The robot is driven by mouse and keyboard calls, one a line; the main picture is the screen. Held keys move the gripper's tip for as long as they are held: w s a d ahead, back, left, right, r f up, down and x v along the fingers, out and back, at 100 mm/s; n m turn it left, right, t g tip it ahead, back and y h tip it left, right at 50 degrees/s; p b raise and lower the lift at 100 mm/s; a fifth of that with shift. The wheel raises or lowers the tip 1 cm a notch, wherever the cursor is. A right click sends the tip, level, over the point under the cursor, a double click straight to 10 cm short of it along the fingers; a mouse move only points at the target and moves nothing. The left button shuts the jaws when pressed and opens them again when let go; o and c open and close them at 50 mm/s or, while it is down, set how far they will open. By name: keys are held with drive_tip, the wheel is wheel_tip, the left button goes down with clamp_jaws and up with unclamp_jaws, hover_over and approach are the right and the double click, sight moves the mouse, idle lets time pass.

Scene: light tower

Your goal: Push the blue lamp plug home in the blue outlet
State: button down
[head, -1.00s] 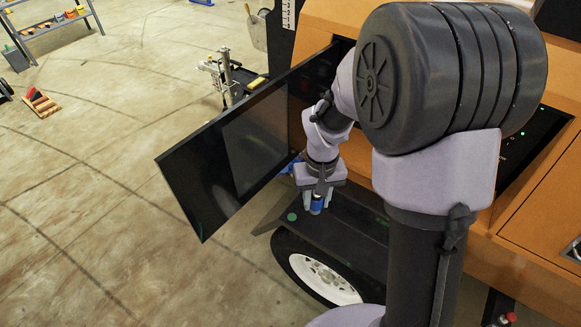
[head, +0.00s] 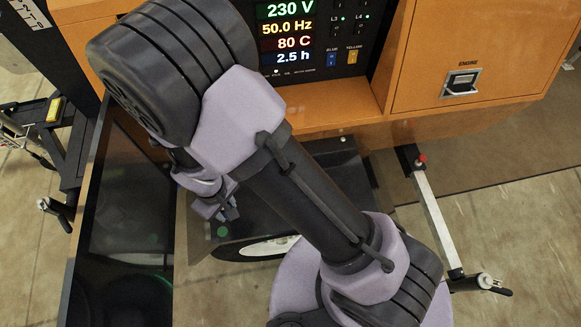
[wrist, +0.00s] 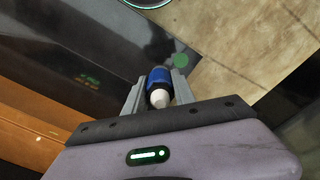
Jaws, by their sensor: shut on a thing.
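My gripper (wrist: 155,92) is shut on the blue lamp plug (wrist: 160,78), which has a whitish rounded end toward the wrist. In the wrist view the plug sits between the two grey fingers, over the dark fender. The lit panel shows a small blue piece (head: 332,59) labelled BLUE beside a yellow one (head: 352,57).
A dark open door (head: 125,205) stands at the left, close to my arm. The black fender (head: 320,170) lies below the orange body (head: 400,55), with a wheel (head: 255,248) under it. A pale outrigger bar (head: 438,215) sticks out at the right.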

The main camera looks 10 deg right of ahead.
drive_tip(key=shift+f, duration=0.15)
drive_tip(key=shift+s, duration=0.15)
drive_tip(key=w+d+b, duration=0.1)
drive_tip(key=w+d, duration=0.1)
drive_tip(key=d, duration=0.2)
drive_tip(key=w+d+f+b, duration=0.1)
drive_tip(key=w+d, duration=0.2)
drive_tip(key=d, duration=0.2)
drive_tip(key=w+d+b, duration=0.1)
drive_tip(key=w+d, duration=0.1)
drive_tip(key=d, duration=0.2)
drive_tip(key=shift+w+d+f, duration=0.2)
drive_tip(key=shift+d+f, duration=0.05)
drive_tip(key=shift+d, duration=0.1)
drive_tip(key=f, duration=0.1)
drive_tip(key=f+b, duration=0.2)
drive_tip(key=shift+w+d+f, duration=0.1)
drive_tip(key=shift+d+f, duration=0.05)
drive_tip(key=shift+d, duration=0.15)
drive_tip(key=shift+a, duration=0.1)
drive_tip(key=c, duration=1)
unclamp_jaws()
drive_tip(key=shift+c, duration=0.2)
